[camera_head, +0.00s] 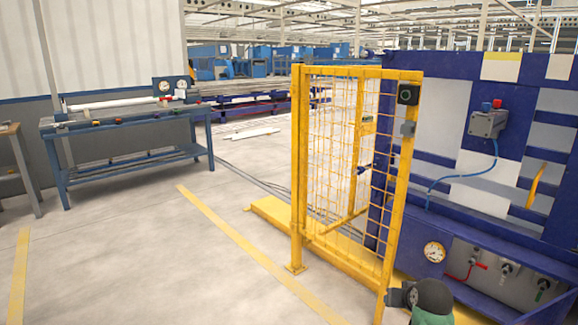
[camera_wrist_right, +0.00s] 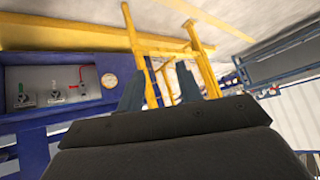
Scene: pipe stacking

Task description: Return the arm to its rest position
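My right gripper (camera_wrist_right: 160,88) shows in the right wrist view with its two dark fingers apart and nothing between them. Behind the fingers are the posts of a yellow mesh gate (camera_wrist_right: 150,62) and the floor, seen upside down. The gate (camera_head: 298,165) also stands in the middle of the head view. My left gripper is in neither view. A dark rounded part with some green, at the bottom edge of the head view, looks like part of my right arm; no fingers are seen there.
A blue machine panel (camera_head: 433,215) with a gauge and valves stands right of the gate. A blue workbench (camera_head: 130,160) holding a white pipe (camera_head: 115,103) is at the left. The floor (camera_head: 150,250) between them is clear, with yellow lines.

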